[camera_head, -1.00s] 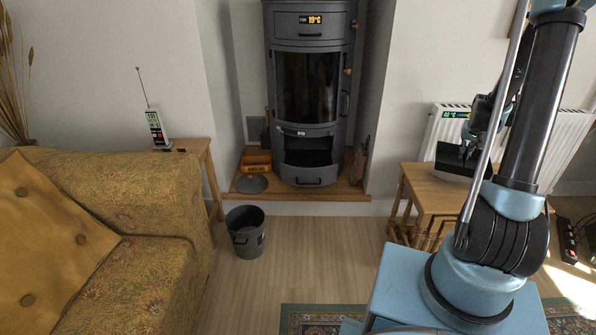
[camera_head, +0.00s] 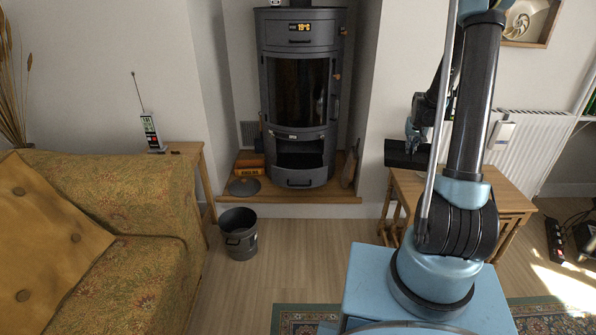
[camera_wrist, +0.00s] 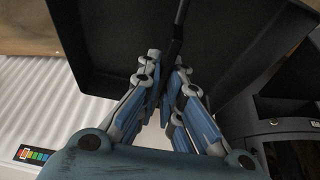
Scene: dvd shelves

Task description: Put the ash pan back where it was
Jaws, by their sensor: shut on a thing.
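The ash pan (camera_head: 405,155) is a black, shallow tray held in the air at the left end of the side table, right of the stove. My gripper (camera_head: 412,128) is above it. In the wrist view, my gripper (camera_wrist: 165,75) is shut on the pan's thin dark handle (camera_wrist: 178,28), and the pan (camera_wrist: 115,40) spreads beyond the fingers. The grey stove (camera_head: 298,85) stands in the alcove. It has a dark open compartment (camera_head: 299,158) below its glass door. Part of the stove (camera_wrist: 292,128) shows at the right in the wrist view.
A wooden side table (camera_head: 490,193) and white radiator (camera_head: 535,150) are at the right. A grey bucket (camera_head: 238,234) stands before the wooden hearth (camera_head: 290,196). A round lid (camera_head: 244,187) lies on the hearth's left.

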